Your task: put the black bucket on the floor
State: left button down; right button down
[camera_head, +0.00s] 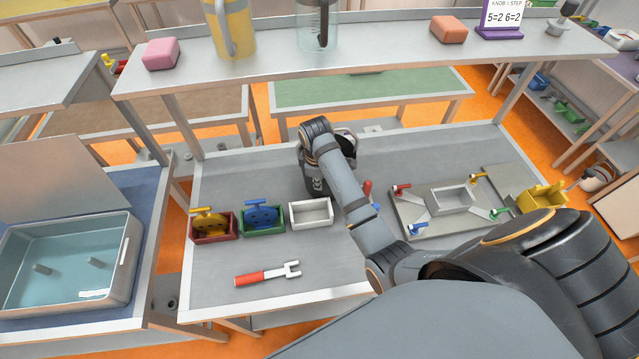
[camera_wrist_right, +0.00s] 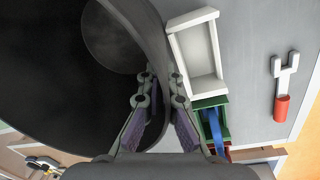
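The black bucket (camera_head: 347,155) is at the back middle of the grey table in the head view, partly hidden behind my right arm. In the right wrist view its dark inside and curved wall (camera_wrist_right: 60,75) fill the left half. My right gripper (camera_wrist_right: 161,85) has one finger inside the bucket and one outside, both close against the wall at the rim, and looks shut on it. In the head view the right fingers are hidden by my own wrist. My left gripper is not in view.
On the table (camera_head: 220,285) stand a red bin (camera_head: 228,238), a green bin (camera_head: 276,230) and a white bin (camera_head: 312,213). A red-handled tool (camera_head: 265,275) lies in front. A shelf (camera_head: 380,62) crosses above the back. Orange floor (camera_head: 262,105) shows between tables.

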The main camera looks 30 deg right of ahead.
jog(key=shift+w+f, duration=0.1)
jog(key=shift+f, duration=1.1)
jog(key=c, duration=2.1)
grip_release()
jog(key=shift+f, duration=0.1)
jog(key=o, duration=0.6)
